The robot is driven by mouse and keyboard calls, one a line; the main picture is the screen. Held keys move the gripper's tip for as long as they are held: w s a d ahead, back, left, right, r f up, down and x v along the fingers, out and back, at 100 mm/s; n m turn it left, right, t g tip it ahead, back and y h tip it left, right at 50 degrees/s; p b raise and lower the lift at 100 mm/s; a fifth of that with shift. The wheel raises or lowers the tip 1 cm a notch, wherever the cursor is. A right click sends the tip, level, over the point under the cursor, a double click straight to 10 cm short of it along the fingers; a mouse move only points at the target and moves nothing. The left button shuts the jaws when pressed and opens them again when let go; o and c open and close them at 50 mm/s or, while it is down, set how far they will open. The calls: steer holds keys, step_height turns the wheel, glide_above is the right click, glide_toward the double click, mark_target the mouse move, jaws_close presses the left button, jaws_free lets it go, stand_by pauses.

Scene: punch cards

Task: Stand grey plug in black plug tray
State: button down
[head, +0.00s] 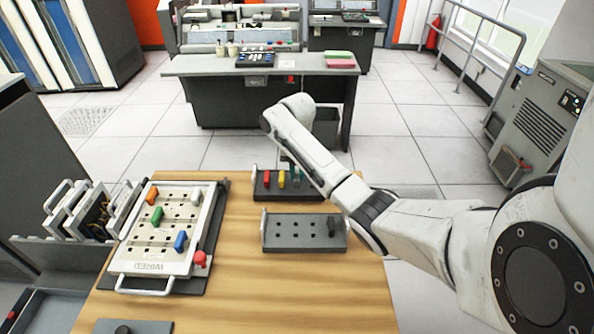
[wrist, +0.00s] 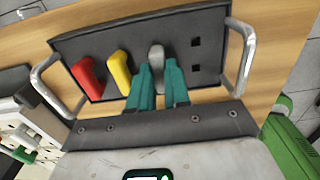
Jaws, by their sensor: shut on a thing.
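The black plug tray (head: 262,191) lies at the back of the wooden table. It also shows in the wrist view (wrist: 215,30), with a metal handle at each end. The grey plug (wrist: 156,57) is at the middle of its row, beside the yellow plug (wrist: 118,60) and the red plug (wrist: 84,72). My gripper (wrist: 157,70) has teal fingers on both sides of the grey plug and is shut on it. The fingers hide the plug's lower part, so I cannot tell how deep it sits. Two square holes right of it are empty.
A grey tray (head: 290,245) with a dark plug (head: 332,226) at its right end stands in front. The wood in front of the grey tray is clear.

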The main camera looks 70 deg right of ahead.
mark_target(297, 174)
steer(key=shift+f, duration=0.4)
stand_by(0.3)
steer(key=c, duration=1)
jaws_free()
steer(key=shift+r, duration=0.1)
step_height(297, 174, up, 11)
steer(key=p, duration=0.3)
steer(key=shift+s+f, duration=0.1)
steer(key=shift+f, duration=0.15)
